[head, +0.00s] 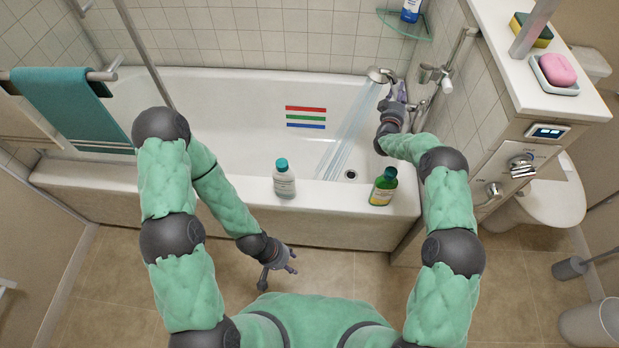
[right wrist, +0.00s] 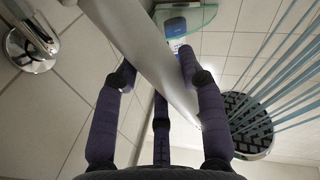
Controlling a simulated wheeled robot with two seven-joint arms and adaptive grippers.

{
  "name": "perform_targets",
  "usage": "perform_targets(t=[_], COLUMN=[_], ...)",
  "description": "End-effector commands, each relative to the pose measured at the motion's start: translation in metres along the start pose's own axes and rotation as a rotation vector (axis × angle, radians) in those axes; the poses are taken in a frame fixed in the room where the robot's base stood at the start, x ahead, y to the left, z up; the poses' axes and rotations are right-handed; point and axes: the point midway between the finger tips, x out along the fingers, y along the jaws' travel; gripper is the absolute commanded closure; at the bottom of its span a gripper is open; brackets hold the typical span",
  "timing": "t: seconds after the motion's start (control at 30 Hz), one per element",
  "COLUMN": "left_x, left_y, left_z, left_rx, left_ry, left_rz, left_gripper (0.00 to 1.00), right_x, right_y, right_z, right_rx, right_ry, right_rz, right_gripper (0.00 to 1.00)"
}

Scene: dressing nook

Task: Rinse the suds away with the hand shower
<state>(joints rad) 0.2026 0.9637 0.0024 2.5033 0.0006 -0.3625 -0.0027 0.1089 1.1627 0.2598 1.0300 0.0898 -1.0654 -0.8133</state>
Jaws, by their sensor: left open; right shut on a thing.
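My right gripper (head: 397,92) is shut on the hand shower (head: 381,75) at the tub's right end. In the right wrist view, the fingers (right wrist: 160,85) close around the pale handle of the hand shower (right wrist: 145,45), and its dark round face sprays blue water jets. In the head view, the water (head: 350,130) falls down and left into the white bathtub (head: 225,100), near the drain (head: 351,175). I can make out no suds in the tub. Red, green and blue stripes (head: 305,117) mark its far inner wall. My left gripper (head: 278,268) is open and empty, low in front of the tub.
A white bottle with a teal cap (head: 284,180) and a yellow-green bottle (head: 383,187) stand on the tub's front rim. A teal towel (head: 62,100) hangs at left. A ledge at right holds pink soap (head: 557,69) and a sponge (head: 531,30). A toilet (head: 555,195) stands beyond.

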Motion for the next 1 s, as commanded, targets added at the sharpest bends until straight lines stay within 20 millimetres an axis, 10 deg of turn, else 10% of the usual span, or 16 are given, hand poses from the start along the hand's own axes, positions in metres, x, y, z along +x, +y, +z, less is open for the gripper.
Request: perform_targets(t=[1.0], left_x=[-0.044], left_y=[0.016], left_z=[0.002], left_rx=[0.000], left_ry=[0.000], left_rz=[0.000], left_gripper=[0.53], right_x=[-0.011], right_y=[0.011], right_z=[-0.067], right_rx=[0.060], right_ry=[-0.013], right_rz=[0.002], right_gripper=[1.00])
